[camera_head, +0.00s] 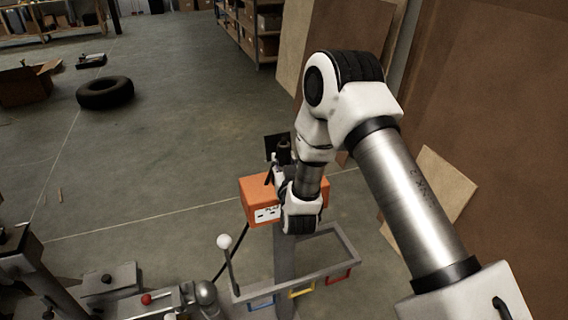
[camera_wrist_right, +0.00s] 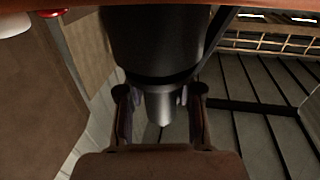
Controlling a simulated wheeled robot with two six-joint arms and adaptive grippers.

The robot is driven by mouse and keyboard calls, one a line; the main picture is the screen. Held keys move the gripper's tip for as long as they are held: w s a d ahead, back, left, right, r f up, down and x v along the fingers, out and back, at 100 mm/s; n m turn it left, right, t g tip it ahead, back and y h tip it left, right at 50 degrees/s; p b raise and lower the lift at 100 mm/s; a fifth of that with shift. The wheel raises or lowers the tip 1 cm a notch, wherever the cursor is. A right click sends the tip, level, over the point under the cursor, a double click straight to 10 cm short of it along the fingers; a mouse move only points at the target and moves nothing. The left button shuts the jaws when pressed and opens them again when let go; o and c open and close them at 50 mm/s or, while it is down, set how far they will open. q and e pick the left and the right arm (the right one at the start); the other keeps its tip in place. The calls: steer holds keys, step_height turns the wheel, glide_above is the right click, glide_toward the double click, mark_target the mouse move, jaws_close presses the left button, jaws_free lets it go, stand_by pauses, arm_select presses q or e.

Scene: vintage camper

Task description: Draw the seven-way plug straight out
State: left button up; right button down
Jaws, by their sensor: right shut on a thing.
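The seven-way plug is most likely the dark round body (camera_wrist_right: 155,45) in the right wrist view, with a paler narrow end between my fingers. My right gripper (camera_wrist_right: 160,112) is shut on that narrow end, one finger on each side. In the head view, my right gripper (camera_head: 277,174) is small and partly covered by my wrist, beside an orange box (camera_head: 256,190) with a white label. A black part (camera_head: 284,146) shows just behind the box. Whether the plug sits in a socket is hidden. My left gripper is not in view.
A grey tray frame (camera_head: 345,248) with coloured tabs is on a post below the box. A lever with a white knob (camera_head: 224,241) stands at its left. Metal hitch parts (camera_head: 110,280) fill the lower left. A tyre (camera_head: 105,93) lies on the open floor; brown panels stand at right.

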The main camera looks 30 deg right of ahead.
mark_target(284, 144)
step_height(284, 144, up, 18)
steer(key=shift+f+b, duration=4.45)
steer(key=shift+f, duration=0.85)
steer(key=shift+r+p, duration=1.7)
steer(key=shift+r, duration=0.4)
